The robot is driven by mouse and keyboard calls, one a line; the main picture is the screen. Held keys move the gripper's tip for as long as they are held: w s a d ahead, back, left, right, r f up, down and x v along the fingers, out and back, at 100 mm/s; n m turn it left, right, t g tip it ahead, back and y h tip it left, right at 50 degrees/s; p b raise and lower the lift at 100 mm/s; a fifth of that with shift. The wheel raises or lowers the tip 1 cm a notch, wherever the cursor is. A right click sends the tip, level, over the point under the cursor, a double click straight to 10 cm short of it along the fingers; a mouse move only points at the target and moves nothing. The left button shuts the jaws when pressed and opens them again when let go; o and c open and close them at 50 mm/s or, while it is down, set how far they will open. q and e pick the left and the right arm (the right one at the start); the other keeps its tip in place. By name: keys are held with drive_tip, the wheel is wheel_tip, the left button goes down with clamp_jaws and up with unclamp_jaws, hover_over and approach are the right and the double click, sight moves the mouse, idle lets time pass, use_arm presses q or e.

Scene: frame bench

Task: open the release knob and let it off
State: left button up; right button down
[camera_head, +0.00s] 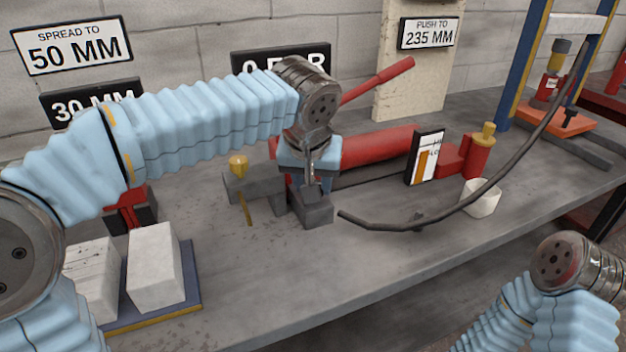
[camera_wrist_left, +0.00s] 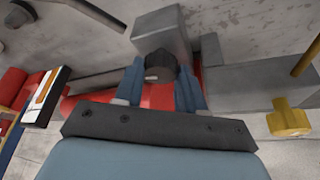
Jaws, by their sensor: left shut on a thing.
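My left gripper (camera_head: 312,180) reaches down at the front end of the red pump (camera_head: 375,148) lying on the bench. In the left wrist view, the blue fingers of the left gripper (camera_wrist_left: 160,82) are shut on a dark faceted knob (camera_wrist_left: 160,62), which I take for the release knob. The knob sits beside a grey block (camera_wrist_left: 162,30) at the pump's end. In the head view the gripper mostly hides the knob. My right arm's wrist shows at the lower right; its gripper fingers are not visible.
A red lever (camera_head: 378,82) slants up behind my left wrist. A brass knob (camera_head: 238,165) is left of the gripper. A black hose (camera_head: 420,225) curves across the bench right of it. A gauge panel (camera_head: 424,157) and white cup (camera_head: 481,198) stand right; white blocks (camera_head: 153,265) stand left.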

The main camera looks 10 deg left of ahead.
use_arm(q)
drive_tip(key=o, duration=1.1)
drive_tip(key=shift+c, duration=0.2)
drive_tip(key=p+v, duration=0.1)
drive_tip(key=v, duration=1.2)
drive_tip(key=shift+r+p, duration=0.35)
drive_tip(key=shift+p, duration=0.05)
drive_tip(key=shift+s, duration=0.1)
